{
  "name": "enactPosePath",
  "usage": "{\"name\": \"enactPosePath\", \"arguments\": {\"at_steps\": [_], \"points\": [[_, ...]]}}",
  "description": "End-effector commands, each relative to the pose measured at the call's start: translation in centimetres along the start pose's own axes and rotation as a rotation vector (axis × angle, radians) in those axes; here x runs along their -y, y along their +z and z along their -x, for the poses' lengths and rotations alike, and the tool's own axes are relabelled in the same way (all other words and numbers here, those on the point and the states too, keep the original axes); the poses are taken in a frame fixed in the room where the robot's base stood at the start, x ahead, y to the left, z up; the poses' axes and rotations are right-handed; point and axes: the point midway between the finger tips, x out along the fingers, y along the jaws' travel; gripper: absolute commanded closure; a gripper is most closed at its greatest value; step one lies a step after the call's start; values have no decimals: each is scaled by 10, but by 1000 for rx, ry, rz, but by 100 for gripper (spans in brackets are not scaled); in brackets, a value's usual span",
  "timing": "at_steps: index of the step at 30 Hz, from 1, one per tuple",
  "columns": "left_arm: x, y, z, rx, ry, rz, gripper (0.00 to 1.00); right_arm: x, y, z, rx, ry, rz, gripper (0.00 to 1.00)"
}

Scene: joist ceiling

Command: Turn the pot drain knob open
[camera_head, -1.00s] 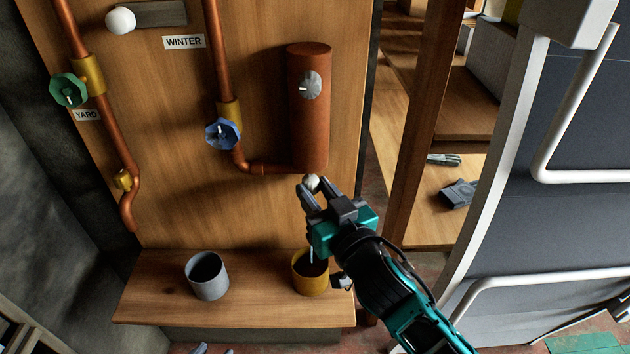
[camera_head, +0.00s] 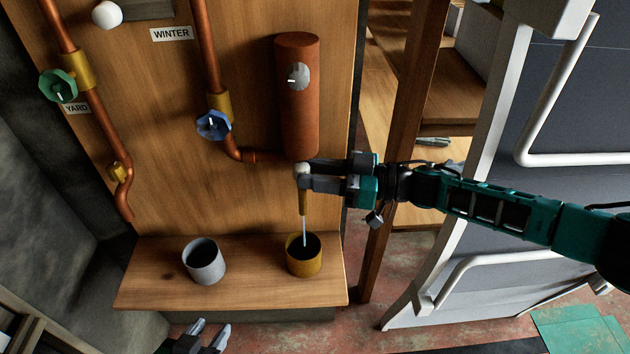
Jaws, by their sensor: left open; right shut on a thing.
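The copper pot (camera_head: 298,120), an upright cylinder with a grey dial (camera_head: 298,76), is fixed to the wooden panel. The pale round drain knob (camera_head: 301,169) sits just under its bottom end. My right gripper (camera_head: 304,175) reaches in from the right and is shut on the knob, its fingers hiding part of it. A brass spout (camera_head: 303,202) hangs below the fingers. A thin pale stream (camera_head: 304,232) runs from it down into the yellow cup (camera_head: 305,267). My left gripper (camera_head: 207,334) is open and empty at the bottom edge, below the shelf.
A grey cup (camera_head: 204,262) stands on the wooden shelf (camera_head: 255,285) left of the yellow one. A blue valve wheel (camera_head: 213,125) and a green one (camera_head: 57,85) sit on copper pipes. A wooden post (camera_head: 398,160) and a white-framed panel (camera_head: 480,170) stand on the right.

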Motion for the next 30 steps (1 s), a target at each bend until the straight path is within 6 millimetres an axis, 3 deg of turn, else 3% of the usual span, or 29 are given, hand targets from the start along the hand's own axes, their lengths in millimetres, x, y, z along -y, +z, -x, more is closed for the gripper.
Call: {"name": "enactPosePath", "arguments": {"at_steps": [3,12,29,30], "points": [[0,13,-8,2,0,0,57,-4,2,-1,-2,-73,5,97],[-1,27,-16,6,0,1,57,-6,0,-2,-4,-190,2,97],[-1,31,-15,11,0,2,57,-5,-2,-3,-6,-219,1,97],[-1,31,-15,10,0,2,57,-5,-3,-3,-6,-219,1,64]]}}
